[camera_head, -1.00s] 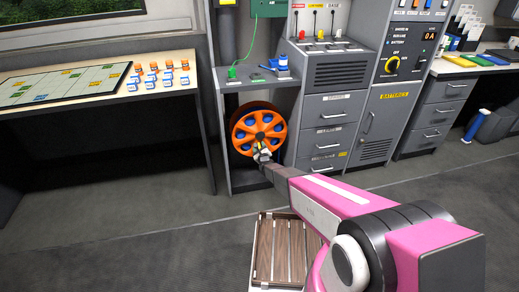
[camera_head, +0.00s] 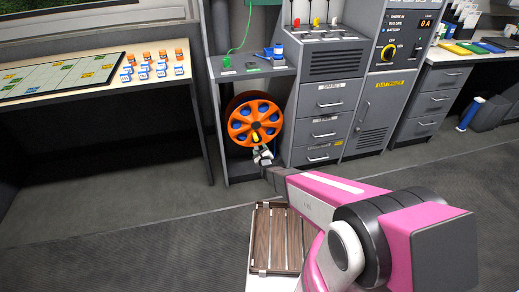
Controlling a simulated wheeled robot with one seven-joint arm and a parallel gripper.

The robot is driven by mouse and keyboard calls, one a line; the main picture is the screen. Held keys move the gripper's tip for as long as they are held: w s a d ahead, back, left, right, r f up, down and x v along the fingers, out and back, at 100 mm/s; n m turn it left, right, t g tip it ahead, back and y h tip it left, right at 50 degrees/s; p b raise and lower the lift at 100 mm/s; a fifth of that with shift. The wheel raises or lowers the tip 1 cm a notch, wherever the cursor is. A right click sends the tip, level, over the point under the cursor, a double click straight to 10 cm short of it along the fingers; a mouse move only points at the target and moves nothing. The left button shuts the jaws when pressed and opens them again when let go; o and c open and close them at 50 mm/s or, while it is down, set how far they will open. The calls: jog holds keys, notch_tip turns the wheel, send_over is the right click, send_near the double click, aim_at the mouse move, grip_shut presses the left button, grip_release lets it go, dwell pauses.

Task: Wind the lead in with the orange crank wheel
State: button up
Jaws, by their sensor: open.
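The orange crank wheel (camera_head: 240,111) is upright in the open bay under the bench, with blue showing through its holes. My gripper (camera_head: 261,154) is open, just below the yellow grip and in front of the wheel's lower rim. I cannot tell whether it touches the wheel. A green lead (camera_head: 246,33) rises from the bench top above the wheel. Any lead on the drum is hidden behind the wheel.
A grey drawer cabinet (camera_head: 323,101) stands close to the wheel's right. The bay's grey side panel (camera_head: 208,122) is on its left. A table (camera_head: 100,88) with a board and small bottles is at left.

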aim_at(256, 140)
jog(key=w+a+n, duration=0.1)
jog(key=w+n, duration=0.2)
jog(key=n, duration=0.4)
jog(key=w+a+n, duration=0.1)
jog(key=w+n, duration=0.3)
jog(key=n, duration=0.3)
jog(key=w+a+n, duration=0.1)
jog(key=w+n, duration=0.2)
jog(key=n, duration=0.4)
jog(key=shift+w+a+n, duration=0.25)
jog(key=shift+n, duration=0.05)
jog(key=shift+r, duration=0.1)
jog(key=shift+c, duration=0.3)
grip_shut()
